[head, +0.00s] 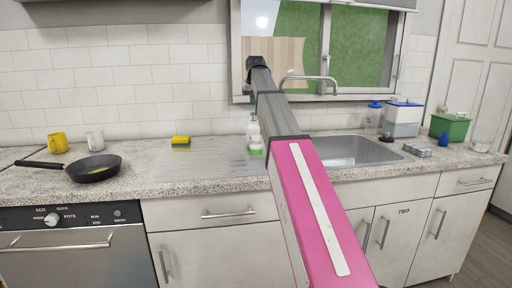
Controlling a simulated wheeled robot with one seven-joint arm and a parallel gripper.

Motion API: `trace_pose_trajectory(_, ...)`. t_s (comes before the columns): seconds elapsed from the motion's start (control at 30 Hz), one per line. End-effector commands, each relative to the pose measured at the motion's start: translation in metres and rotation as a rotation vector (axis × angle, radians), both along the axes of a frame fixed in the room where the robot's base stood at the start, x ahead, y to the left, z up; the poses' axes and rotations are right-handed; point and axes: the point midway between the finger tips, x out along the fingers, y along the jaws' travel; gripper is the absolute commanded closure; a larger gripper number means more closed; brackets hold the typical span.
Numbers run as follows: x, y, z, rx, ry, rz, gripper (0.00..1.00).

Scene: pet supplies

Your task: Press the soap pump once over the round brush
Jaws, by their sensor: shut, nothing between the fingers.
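A white bottle (254,129), which looks like the soap pump, stands upright on the counter left of the sink. Its top is partly hidden behind my arm. A small round white and green item (256,151), which looks like the round brush, is right in front of the bottle's base. I cannot tell if they touch. My arm reaches forward and up across the middle of the view, with its dark far joint above the bottle. My gripper's fingers are hidden behind the arm, so their distance from the pump does not show.
The sink (358,151) and faucet (311,79) lie right of the arm. A yellow-green sponge (181,140) is left, beyond the ribbed drainboard (195,165). A pan (95,168) and two mugs stand far left. A blue-topped bottle (374,117), bins and small items line the right.

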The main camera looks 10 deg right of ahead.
Motion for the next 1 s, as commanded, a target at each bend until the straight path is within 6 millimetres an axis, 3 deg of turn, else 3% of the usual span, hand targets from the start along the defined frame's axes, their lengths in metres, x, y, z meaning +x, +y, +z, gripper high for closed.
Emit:
trace_pose_trajectory(0.5, 0.001, 0.0, 0.044, 0.0, 0.0, 0.0, 1.0)
trace_pose_trajectory(1.0, 0.0, 0.0, 0.046, 0.0, 0.001, 0.0, 1.0)
